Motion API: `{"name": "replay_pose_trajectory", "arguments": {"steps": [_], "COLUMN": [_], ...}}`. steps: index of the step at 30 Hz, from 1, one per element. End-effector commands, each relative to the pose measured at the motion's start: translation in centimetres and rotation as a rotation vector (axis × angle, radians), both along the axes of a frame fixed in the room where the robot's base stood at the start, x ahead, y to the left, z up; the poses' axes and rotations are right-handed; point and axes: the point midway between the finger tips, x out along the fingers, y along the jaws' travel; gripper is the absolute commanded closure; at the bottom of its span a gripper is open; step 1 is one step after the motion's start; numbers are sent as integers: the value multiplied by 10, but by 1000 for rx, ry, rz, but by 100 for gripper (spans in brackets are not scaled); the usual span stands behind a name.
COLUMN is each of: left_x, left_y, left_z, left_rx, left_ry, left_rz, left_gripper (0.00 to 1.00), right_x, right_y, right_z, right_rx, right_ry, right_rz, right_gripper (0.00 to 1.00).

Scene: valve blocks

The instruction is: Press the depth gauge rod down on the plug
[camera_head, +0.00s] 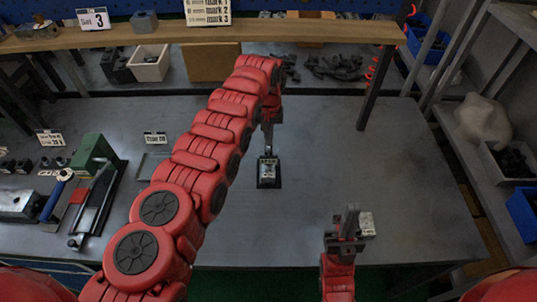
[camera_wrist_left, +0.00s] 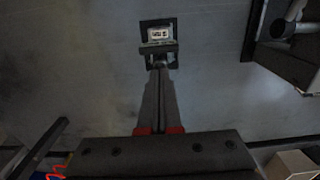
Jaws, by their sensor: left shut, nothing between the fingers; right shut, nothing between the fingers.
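A small dark block (camera_head: 268,181) with a pale, marked top face stands on the grey table, and it also shows in the left wrist view (camera_wrist_left: 158,35). I cannot tell the plug or the depth gauge rod apart in it. My left gripper (camera_head: 268,150) points down at this block from the far side, shut and empty. In the left wrist view its closed fingertips (camera_wrist_left: 160,66) lie at the block's near edge; whether they touch it is unclear. My right gripper (camera_head: 351,211) is shut and empty low at the right, away from the block.
A green and metal fixture (camera_head: 95,160) stands on the table's left side, with a blue-handled tool (camera_head: 58,190) beside it. A wooden shelf (camera_head: 200,33) with number signs crosses the back. The table's right half (camera_head: 410,180) is mostly clear.

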Motion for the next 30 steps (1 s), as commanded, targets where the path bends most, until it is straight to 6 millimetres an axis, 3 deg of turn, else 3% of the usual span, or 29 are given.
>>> {"name": "replay_pose_trajectory", "arguments": {"steps": [30], "left_x": [0], "left_y": [0], "left_z": [-10], "left_rx": [0], "left_ry": [0], "left_rz": [0], "left_gripper": [100], "right_x": [0], "right_y": [0], "right_z": [-9], "right_rx": [0], "right_ry": [0], "right_rz": [0], "right_gripper": [100]}}
